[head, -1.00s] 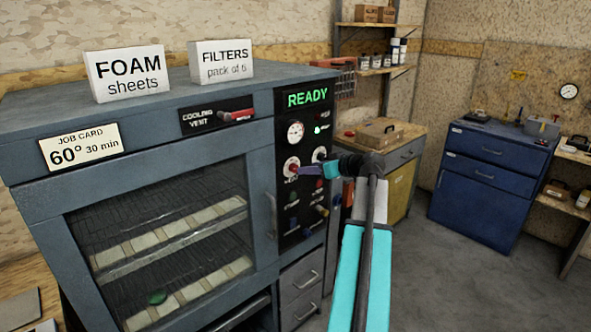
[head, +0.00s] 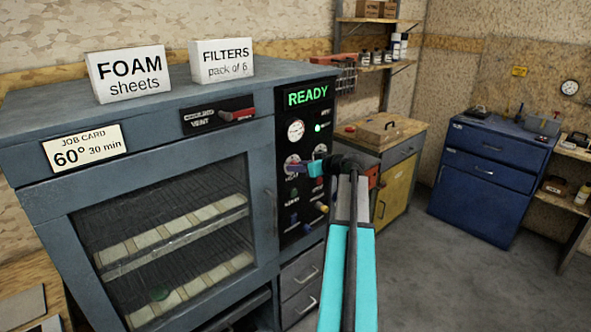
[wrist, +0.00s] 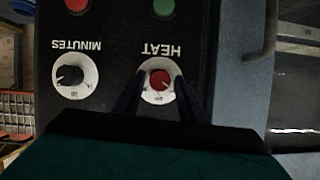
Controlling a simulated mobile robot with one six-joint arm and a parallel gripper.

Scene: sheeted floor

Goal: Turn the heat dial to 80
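The heat dial (wrist: 160,80) is a white disc with a red knob (wrist: 160,79) on the black control panel, labelled HEAT upside down in the wrist view. In the head view its rim (head: 291,159) shows just above my fingers. My gripper (wrist: 160,88) has its two dark fingers apart, one on each side of the red knob, with a gap to the knob visible. In the head view my gripper (head: 293,168) reaches the panel from the right and covers much of the knob. The scale numbers and the pointer's reading are too small to tell.
A minutes dial (wrist: 75,76) with a black knob sits beside the heat dial. Red and green buttons and a gauge (head: 295,130) are close by. A READY display (head: 308,95) glows green. A job card (head: 81,148) reads 60°, 30 min. A door handle (head: 271,214) is left of the panel.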

